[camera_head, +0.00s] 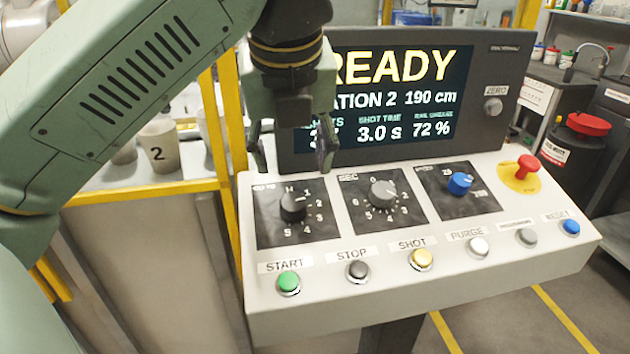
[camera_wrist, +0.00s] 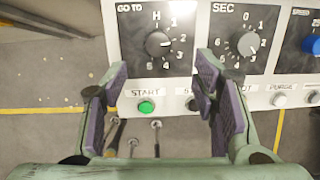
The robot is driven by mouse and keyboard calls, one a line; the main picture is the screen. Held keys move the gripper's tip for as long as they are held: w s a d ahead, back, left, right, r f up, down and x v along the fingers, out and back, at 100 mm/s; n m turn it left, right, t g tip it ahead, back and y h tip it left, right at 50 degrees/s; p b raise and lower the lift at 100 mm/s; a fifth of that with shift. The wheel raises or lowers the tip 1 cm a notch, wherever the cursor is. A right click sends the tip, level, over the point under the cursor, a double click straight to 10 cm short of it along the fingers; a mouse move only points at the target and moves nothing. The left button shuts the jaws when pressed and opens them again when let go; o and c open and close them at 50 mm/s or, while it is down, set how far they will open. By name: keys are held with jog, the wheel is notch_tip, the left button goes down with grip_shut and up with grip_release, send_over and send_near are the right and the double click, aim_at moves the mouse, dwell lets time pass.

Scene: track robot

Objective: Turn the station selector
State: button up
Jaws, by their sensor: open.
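The station selector is a black round knob (camera_head: 292,206) on a dark plate at the left of the sloped console. The wrist view shows the same knob (camera_wrist: 158,43) under the label GO TO, with marks H and 1 to 5. Its white pointer line appears to face right, near the 2. My gripper (camera_head: 290,155) is open and empty, above and behind the knob in the head view. In the wrist view its purple-padded fingers (camera_wrist: 160,85) are spread wide, with the knob ahead between them and apart from both. The screen (camera_head: 395,95) reads READY, STATION 2, 190 cm.
A grey SEC knob (camera_head: 383,193) and a blue knob (camera_head: 459,184) sit to the right. A row of buttons, from green START (camera_head: 288,282) to blue RESET (camera_head: 571,227), runs along the front. A red mushroom button (camera_head: 526,167) is at right. A yellow post (camera_head: 231,120) stands left.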

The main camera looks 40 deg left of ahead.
aim_at(293, 201)
jog(key=p+x, duration=0.1)
jog(key=x, duration=0.4)
jog(key=p+x, duration=0.1)
jog(key=x, duration=0.4)
jog(key=shift+s+a+f+p, duration=0.15)
jog(key=shift+s+f+p, duration=0.05)
jog(key=shift+p, duration=0.1)
jog(key=c, duration=1.2)
jog(key=shift+o, duration=0.2)
